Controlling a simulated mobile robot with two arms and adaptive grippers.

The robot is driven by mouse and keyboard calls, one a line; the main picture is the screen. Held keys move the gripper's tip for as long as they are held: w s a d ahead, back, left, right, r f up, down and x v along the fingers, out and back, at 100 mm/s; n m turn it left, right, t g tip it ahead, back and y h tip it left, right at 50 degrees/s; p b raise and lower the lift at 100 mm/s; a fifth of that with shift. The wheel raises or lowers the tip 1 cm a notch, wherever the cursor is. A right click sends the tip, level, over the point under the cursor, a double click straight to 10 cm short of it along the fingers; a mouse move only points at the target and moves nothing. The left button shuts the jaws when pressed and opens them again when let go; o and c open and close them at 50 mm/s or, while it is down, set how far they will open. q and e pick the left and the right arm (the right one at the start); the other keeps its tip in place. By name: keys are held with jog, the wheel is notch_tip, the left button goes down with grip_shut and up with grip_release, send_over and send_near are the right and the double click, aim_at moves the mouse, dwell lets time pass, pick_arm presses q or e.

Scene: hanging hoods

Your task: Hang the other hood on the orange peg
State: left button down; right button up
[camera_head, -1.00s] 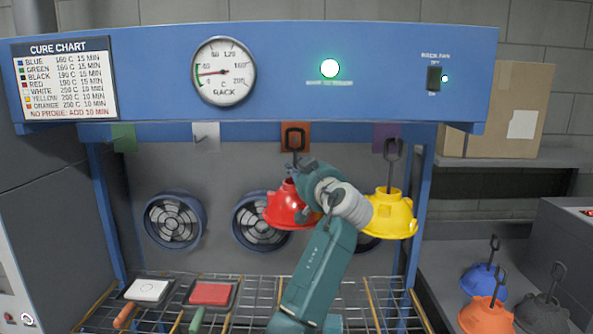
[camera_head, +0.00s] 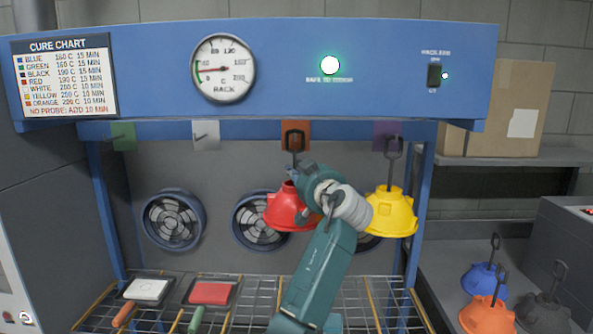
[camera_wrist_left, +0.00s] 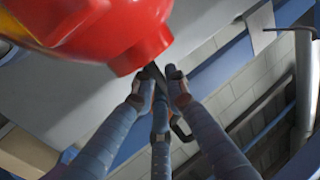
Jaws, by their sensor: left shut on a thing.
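The red hood (camera_head: 283,211) hangs upright below its black wire hook, in front of the orange peg plate (camera_head: 305,132). The hook's loop (camera_head: 294,141) overlaps this plate; I cannot tell whether it rests on the peg. My left gripper (camera_head: 297,174) is shut on the hook's stem just above the hood, partly hidden by my wrist. In the left wrist view the fingers (camera_wrist_left: 157,85) close on the dark stem beside the red neck (camera_wrist_left: 143,50). The yellow hood (camera_head: 390,212) hangs by its hook at the purple peg plate (camera_head: 382,135), right of my wrist. My right gripper is not in view.
The green (camera_head: 123,136) and white (camera_head: 206,135) peg plates at left hold nothing. Below lies a wire rack (camera_head: 255,300) with two paddles. Blue (camera_head: 478,281), orange (camera_head: 487,317) and dark grey (camera_head: 541,314) hoods stand on the right shelf. Round fans (camera_head: 172,220) sit behind.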

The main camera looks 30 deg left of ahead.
pick_arm(q)
jog(key=shift+f+b, duration=0.45)
dwell(0.3)
